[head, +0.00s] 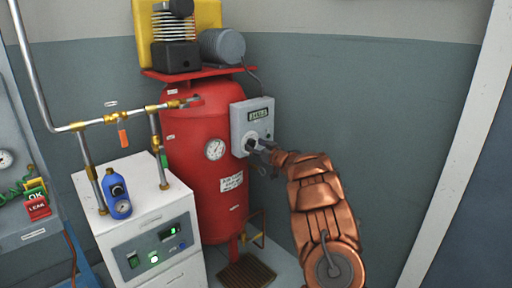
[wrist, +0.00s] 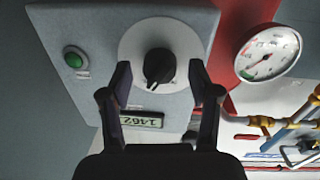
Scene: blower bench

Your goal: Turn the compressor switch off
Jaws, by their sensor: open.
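The compressor is a red upright tank (head: 205,135) with a grey control box (head: 241,118) on its right side. The box also shows in the wrist view (wrist: 190,25), upside down, with a lit number display (wrist: 142,120) and a green button (wrist: 74,60). Its switch is a black rotary knob (wrist: 158,66) on a white round plate (wrist: 130,38). My gripper (wrist: 160,74) is open, with one finger on each side of the knob and a gap to both. I cannot tell how far the fingertips are from the box face. In the head view my gripper (head: 258,147) partly hides the knob.
A round pressure gauge (head: 215,149) is on the tank beside the box. The wall right of the box is clear.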

